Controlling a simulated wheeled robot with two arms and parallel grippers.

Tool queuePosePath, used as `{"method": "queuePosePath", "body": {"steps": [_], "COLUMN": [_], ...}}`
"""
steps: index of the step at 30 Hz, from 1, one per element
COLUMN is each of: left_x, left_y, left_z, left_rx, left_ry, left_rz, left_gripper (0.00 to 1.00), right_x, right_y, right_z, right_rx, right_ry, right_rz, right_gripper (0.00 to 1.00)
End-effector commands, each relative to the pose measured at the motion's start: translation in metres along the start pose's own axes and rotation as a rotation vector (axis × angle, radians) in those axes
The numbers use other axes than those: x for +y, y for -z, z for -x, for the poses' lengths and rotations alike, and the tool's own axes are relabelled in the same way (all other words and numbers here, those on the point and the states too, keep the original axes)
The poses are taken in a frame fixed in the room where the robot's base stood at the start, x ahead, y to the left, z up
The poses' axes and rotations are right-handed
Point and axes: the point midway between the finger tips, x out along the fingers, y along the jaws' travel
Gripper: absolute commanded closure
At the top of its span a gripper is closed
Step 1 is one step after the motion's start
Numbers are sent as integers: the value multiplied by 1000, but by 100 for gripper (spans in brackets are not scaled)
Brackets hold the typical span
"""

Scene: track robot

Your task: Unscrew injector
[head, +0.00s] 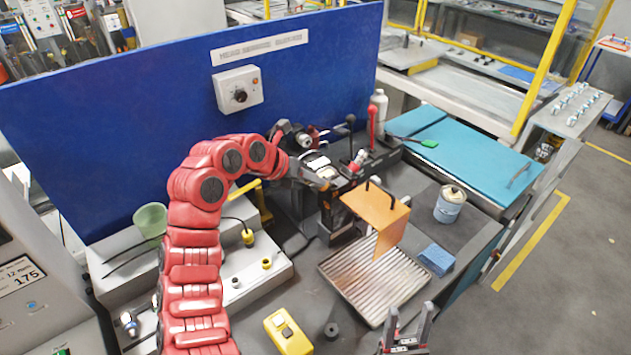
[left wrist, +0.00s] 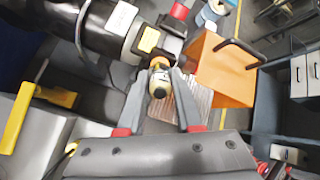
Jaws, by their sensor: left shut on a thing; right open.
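The injector (left wrist: 160,86), a small pale-yellow cylindrical part with a dark end, sits between the fingers of my left gripper (left wrist: 160,80) in the left wrist view. The fingers are shut on it. It points out of the end of a dark machine body (left wrist: 105,28) and appears still joined to it; the threads cannot be seen. In the head view my left gripper (head: 322,184) is at the machine, beside the orange guard (head: 378,212), and the injector is hidden there. My right gripper (head: 405,338) is open and empty at the bottom, in front of the ribbed tray (head: 345,272).
A blue sponge (head: 436,259) and a tin can (head: 449,206) stand right of the tray. A yellow box (head: 288,333) lies on the bench at the front. A blue panel (head: 120,130) rises behind the machine. Red and black levers (head: 371,125) stand behind the guard.

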Motion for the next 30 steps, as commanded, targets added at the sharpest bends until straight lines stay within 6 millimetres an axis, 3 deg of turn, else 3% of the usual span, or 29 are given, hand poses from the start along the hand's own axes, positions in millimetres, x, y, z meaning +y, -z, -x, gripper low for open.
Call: {"method": "queuePosePath", "body": {"steps": [10, 30], "left_x": [0, 0], "left_y": [0, -1], "left_z": [5, 35], "left_rx": [-1, -3], "left_ry": [-1, -1], "left_rz": [1, 0], "left_gripper": [100, 100], "right_x": [0, 0], "right_y": [0, 1], "right_z": [-1, -6], "right_rx": [0, 0], "right_ry": [0, 0], "right_rz": [0, 0], "right_gripper": [46, 46]}}
